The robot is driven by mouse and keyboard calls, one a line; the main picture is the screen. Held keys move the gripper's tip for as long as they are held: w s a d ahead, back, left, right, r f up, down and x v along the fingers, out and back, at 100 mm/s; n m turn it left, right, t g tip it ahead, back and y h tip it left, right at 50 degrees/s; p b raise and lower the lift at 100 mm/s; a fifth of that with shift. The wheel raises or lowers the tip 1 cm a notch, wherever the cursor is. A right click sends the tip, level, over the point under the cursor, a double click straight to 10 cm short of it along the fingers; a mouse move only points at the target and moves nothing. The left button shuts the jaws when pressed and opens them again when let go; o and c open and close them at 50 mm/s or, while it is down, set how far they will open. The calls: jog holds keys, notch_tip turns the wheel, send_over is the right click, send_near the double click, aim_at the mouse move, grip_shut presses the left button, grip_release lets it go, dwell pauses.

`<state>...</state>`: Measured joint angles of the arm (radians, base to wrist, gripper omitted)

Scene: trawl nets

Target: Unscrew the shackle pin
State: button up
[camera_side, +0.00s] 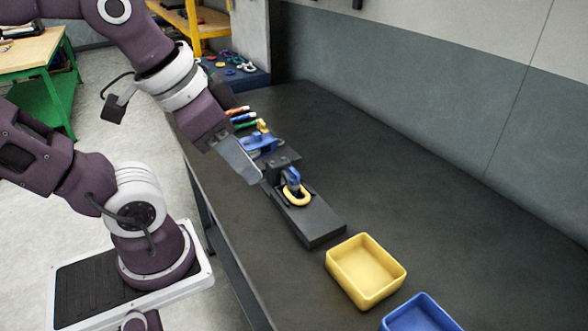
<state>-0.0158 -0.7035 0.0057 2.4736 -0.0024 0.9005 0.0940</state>
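A small blue piece (293,178), seemingly the shackle, stands upright on a black fixture block (318,229) on the dark bench. A yellow ring (297,196) sits at its foot, in or over a recess in the block. I cannot make out the shackle pin at this size. My gripper (252,176) points down and to the right, with its grey fingertips left of the blue piece and apparently apart from it. I see the fingers from the side, so the gap between them is hidden.
A yellow tray (338,278) and a blue tray (408,322) stand empty in front of the block. Behind it lie a blue tool (262,143) and several coloured-handled tools (240,117). The bench's right side (400,180) is clear up to the wall.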

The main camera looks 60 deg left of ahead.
jog(key=w+a+m+g, duration=0.2)
jog(key=w+a+m, duration=0.2)
jog(key=w+m, duration=0.25)
jog(key=m+g, duration=0.3)
jog(key=m, duration=0.8)
send_over(292, 169)
jog(key=shift+n, duration=0.25)
notch_tip(292, 169, down, 10)
jog(key=shift+r, duration=0.1)
notch_tip(292, 169, down, 7)
jog(key=shift+r, duration=0.15)
jog(key=shift+f, duration=0.25)
grip_shut()
